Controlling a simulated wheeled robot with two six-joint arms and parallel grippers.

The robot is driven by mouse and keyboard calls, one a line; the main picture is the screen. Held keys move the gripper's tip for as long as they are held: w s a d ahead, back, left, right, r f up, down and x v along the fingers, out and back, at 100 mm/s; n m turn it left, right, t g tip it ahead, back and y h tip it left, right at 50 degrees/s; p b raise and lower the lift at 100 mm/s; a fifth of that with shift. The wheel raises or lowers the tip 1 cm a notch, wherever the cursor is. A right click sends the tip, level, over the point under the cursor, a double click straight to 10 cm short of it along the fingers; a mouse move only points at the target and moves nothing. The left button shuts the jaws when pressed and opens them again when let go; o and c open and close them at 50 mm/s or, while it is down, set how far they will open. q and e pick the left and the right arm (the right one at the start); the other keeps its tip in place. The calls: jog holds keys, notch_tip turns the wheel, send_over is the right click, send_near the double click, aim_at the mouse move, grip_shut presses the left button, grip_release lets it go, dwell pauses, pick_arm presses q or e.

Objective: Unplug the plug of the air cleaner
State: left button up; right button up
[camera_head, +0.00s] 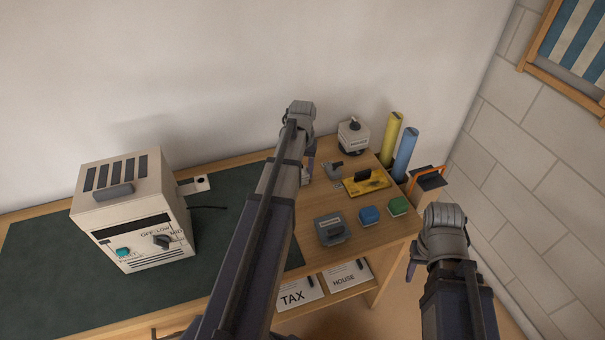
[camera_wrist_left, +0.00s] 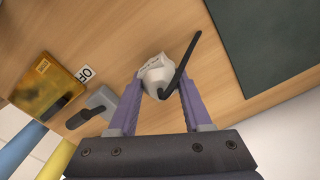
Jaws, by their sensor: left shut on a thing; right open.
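A white box-shaped appliance (camera_head: 140,225), apparently the air cleaner, stands on the dark green mat at the left. It has top slots, a knob marked OFF, LOW, MID and a teal button. A black cord (camera_head: 207,207) leaves its right side and passes out of sight behind my left arm. My left gripper (camera_head: 308,172) reaches down over the wooden table; the arm hides much of it. In the left wrist view, it is shut on a white plug (camera_wrist_left: 154,72) with a dark cord (camera_wrist_left: 188,62). Whether the plug sits in a socket is unclear. My right gripper (camera_head: 441,236) is empty beyond the table's right edge.
A grey switch-like piece (camera_head: 333,170), a yellow box (camera_head: 367,183), a grey device (camera_head: 353,137) and yellow (camera_head: 391,138) and blue (camera_head: 405,154) rolls crowd the right end. Blue (camera_head: 370,215) and green (camera_head: 398,206) blocks sit in front. Folders (camera_head: 347,276) lie below.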

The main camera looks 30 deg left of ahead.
pick_arm(q)
grip_shut()
jog(key=shift+r+p, duration=0.7)
jog(key=shift+p, duration=0.05)
dwell(0.6)
jog(key=shift+r+p, duration=1.15)
jog(key=shift+r, duration=0.05)
jog(key=shift+r, duration=0.1)
